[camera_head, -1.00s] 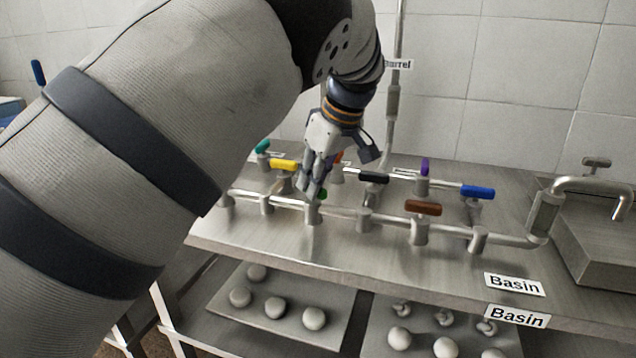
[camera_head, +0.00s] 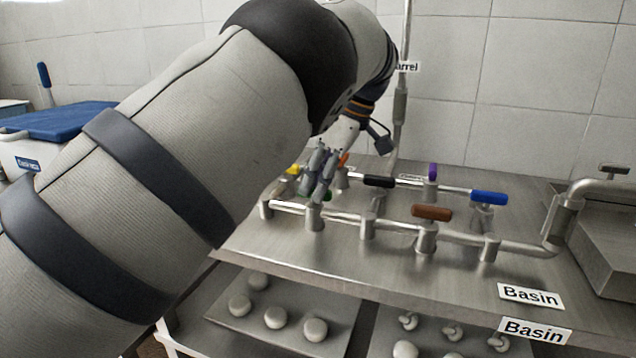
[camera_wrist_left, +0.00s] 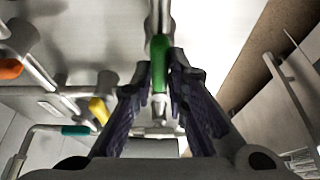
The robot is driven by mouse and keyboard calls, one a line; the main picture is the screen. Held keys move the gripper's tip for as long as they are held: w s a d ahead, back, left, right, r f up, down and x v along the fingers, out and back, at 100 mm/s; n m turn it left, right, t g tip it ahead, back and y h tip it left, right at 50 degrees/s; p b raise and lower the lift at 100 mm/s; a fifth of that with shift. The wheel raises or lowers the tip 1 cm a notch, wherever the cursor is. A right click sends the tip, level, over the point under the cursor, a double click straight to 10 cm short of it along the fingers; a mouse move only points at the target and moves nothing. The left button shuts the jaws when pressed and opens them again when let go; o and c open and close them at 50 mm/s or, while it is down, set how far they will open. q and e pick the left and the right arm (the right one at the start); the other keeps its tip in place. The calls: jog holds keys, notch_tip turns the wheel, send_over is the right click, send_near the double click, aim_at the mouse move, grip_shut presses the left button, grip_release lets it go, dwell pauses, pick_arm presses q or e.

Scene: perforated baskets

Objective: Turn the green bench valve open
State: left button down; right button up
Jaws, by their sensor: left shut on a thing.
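The green valve handle (camera_wrist_left: 160,62) shows in the left wrist view, pointing lengthwise between my fingers. In the head view only a small green part (camera_head: 303,187) shows, mostly hidden behind the fingers, above its metal stem (camera_head: 315,216) on the front pipe. My left gripper (camera_head: 320,180) reaches down to this valve and is shut on the green handle. In the left wrist view its two dark fingers (camera_wrist_left: 161,82) lie on either side of the handle. My right gripper is not in view.
Neighbouring valves have yellow (camera_head: 293,169), orange (camera_head: 343,160), black (camera_head: 379,181), purple (camera_head: 433,171), brown (camera_head: 431,213) and blue (camera_head: 489,197) handles. A teal handle (camera_wrist_left: 76,130) shows in the wrist view. A tap (camera_head: 600,187) stands at the right.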

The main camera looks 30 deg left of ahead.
pick_arm(q)
jog(key=c, duration=1.6)
grip_release()
jog(key=v, duration=0.7)
jog(key=shift+r, duration=0.2)
jog(key=shift+d, duration=0.1)
